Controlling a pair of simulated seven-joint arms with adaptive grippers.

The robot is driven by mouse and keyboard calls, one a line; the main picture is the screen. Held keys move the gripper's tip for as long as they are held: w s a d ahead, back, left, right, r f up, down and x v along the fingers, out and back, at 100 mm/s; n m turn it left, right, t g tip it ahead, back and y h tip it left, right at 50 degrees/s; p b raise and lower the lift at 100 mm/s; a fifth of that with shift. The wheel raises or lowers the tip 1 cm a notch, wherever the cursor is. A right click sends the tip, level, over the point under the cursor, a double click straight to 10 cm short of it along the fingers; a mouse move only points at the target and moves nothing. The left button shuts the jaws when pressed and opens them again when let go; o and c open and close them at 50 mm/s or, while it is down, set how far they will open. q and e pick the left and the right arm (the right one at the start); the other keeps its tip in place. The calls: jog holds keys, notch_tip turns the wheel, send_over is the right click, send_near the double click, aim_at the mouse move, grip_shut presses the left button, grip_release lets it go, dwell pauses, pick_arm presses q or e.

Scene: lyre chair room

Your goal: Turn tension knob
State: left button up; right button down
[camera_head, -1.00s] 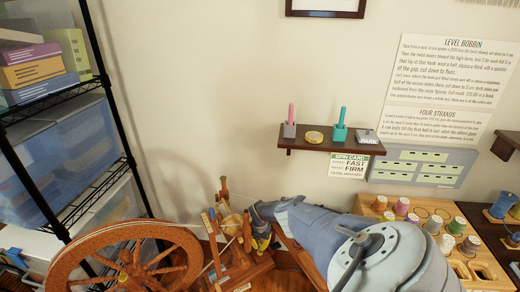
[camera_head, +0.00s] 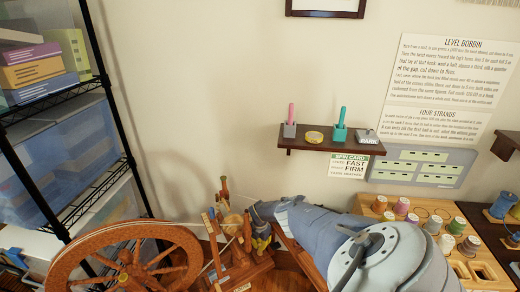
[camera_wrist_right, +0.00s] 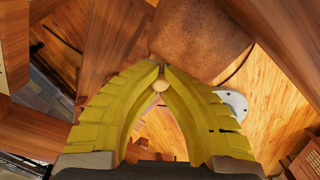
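The spinning wheel's wooden frame (camera_head: 240,270) stands at the bottom of the head view, with its large spoked wheel (camera_head: 125,266) to the left. My right gripper (camera_head: 262,240) reaches in from the right to the upright parts of the frame. In the right wrist view, the yellow fingers of this gripper (camera_wrist_right: 160,68) come together at their tips. In the head view the knob is hidden by the gripper. My left gripper is not in view.
A small wall shelf (camera_head: 325,145) holds small items above my right arm. A spool rack (camera_head: 415,215) stands to the right. A black wire shelving unit (camera_head: 75,110) with boxes and bins is at the left.

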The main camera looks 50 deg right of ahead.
aim_at(260, 245)
jog(key=c, duration=1.6)
grip_release()
jog(key=shift+o, duration=0.2)
jog(key=shift+w+r, duration=0.1)
jog(key=shift+r, duration=0.5)
notch_tip(260, 245, up, 11)
jog(key=shift+f, duration=0.1)
